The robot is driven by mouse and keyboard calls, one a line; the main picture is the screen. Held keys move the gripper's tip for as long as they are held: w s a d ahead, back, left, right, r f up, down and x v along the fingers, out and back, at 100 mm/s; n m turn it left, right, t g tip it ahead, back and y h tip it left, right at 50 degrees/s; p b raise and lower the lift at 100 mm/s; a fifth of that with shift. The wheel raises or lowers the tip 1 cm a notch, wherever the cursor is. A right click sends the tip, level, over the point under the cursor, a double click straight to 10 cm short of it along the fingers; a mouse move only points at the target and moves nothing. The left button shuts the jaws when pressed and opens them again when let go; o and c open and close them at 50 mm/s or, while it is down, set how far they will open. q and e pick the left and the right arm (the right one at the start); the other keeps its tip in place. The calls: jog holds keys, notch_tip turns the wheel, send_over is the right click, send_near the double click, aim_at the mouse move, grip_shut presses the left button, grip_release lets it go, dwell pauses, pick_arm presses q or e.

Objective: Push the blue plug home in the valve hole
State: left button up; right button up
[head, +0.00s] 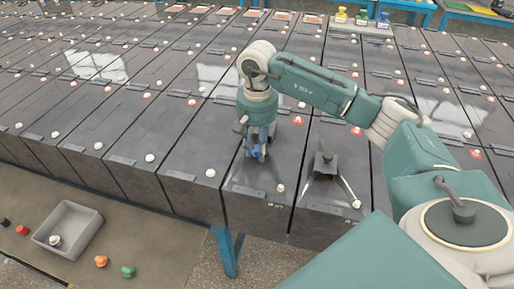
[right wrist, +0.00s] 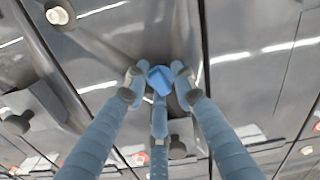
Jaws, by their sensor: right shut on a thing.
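My right gripper (head: 256,152) reaches down over the front part of a dark battery top. In the right wrist view its fingers (right wrist: 158,85) are shut on the blue plug (right wrist: 160,79), which has a faceted blue head. In the head view the plug is mostly hidden by the fingers, with only a little blue showing low between them. The plug is at or close to the battery top. The valve hole is hidden beneath the plug and fingers, so I cannot tell how deep the plug sits. My left gripper is not in view.
Rows of dark batteries (head: 130,130) with white and red caps surround the gripper. A dark bracket with a rod (head: 325,163) stands on the battery to the right. A grey bin (head: 85,232) and an orange plug (head: 101,261) and green plug (head: 128,271) are at lower left.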

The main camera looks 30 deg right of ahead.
jog(key=shift+s+f, duration=0.15)
jog(key=shift+f, duration=0.1)
dwell(0.7)
jog(key=o, duration=0.8)
jog(key=shift+o, duration=0.2)
jog(key=o, duration=0.6)
jog(key=shift+r, duration=0.15)
jog(key=shift+r, duration=0.15)
jog(key=shift+r+p, duration=1.9)
jog(key=shift+r, duration=1.45)
